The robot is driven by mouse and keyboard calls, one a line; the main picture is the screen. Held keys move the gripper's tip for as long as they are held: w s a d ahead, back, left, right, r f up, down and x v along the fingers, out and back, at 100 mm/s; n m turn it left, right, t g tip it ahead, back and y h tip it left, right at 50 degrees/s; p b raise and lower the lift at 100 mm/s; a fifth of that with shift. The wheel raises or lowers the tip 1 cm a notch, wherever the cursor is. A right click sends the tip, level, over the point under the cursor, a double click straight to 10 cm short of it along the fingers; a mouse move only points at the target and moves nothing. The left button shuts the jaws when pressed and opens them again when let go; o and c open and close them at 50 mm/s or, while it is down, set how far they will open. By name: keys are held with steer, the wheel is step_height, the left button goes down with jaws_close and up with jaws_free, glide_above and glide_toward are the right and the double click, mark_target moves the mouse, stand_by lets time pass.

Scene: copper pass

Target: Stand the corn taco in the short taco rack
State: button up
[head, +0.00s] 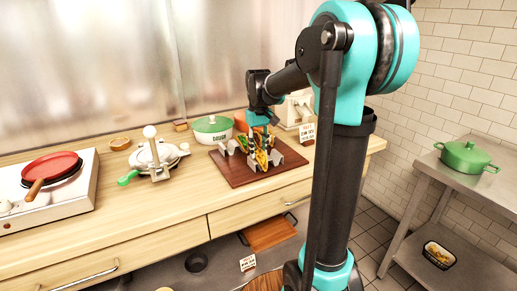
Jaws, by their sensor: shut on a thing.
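My gripper (258,140) points down over the dark wooden board (240,180) on the counter. It is shut on a taco, which I take to be the corn taco (262,159), yellow with a coloured filling. The held taco is upright at the grey metal taco racks (276,158). I cannot tell whether it touches a rack or the board. My fingers partly hide it. More grey rack metal (231,147) shows to the left of my gripper. Which rack is the short one is not clear at this size.
A white press with a green handle (155,157) stands on the left. A red pan (51,167) sits on the far-left stove. The front counter strip is clear.

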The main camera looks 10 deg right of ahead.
steer(key=o, duration=1.3)
steer(key=shift+c, duration=0.2)
step_height(320, 180, up, 12)
